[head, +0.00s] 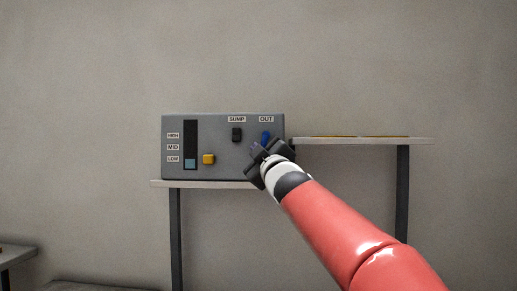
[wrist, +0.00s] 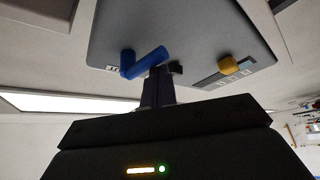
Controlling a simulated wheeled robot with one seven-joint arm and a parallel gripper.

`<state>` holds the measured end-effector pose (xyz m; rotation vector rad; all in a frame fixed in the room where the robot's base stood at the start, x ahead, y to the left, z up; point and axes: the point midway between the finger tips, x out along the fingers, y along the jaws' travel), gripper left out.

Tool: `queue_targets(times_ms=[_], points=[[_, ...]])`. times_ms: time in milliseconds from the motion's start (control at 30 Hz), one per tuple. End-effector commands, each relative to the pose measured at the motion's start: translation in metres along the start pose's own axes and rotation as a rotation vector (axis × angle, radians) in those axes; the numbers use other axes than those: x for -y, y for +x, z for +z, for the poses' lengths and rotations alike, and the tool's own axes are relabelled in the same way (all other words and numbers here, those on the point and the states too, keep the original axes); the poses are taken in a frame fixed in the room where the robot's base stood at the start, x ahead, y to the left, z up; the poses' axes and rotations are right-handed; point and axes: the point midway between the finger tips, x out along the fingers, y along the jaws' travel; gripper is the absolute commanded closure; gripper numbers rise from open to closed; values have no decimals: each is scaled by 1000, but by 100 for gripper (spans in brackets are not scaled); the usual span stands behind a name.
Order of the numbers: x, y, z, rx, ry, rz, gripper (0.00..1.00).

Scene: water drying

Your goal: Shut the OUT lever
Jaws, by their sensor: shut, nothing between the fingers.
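The blue OUT lever (head: 265,136) is on the upper right of the grey panel's front, under the OUT label (head: 266,119). In the wrist view the lever (wrist: 147,63) shows as a bent blue bar, with one end close to the fingertips. My gripper (head: 257,150) is just below and slightly left of the lever in the head view. Its fingers (wrist: 159,75) are shut together and empty. I cannot tell whether they touch the lever. The lower part of the lever is partly hidden by my gripper in the head view.
The grey panel (head: 215,118) stands on a shelf (head: 200,184). It carries a black SUMP lever (head: 237,135), a yellow knob (head: 208,159) and a level gauge (head: 190,140) with blue at LOW. A higher shelf (head: 350,141) with flat yellow-orange items is at the right.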

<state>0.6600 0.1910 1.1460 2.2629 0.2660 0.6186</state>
Motion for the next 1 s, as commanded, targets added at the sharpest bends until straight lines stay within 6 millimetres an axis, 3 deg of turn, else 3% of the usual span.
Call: queue_targets(times_ms=[1000], points=[[-4, -4, 10, 6, -1, 2, 100]])
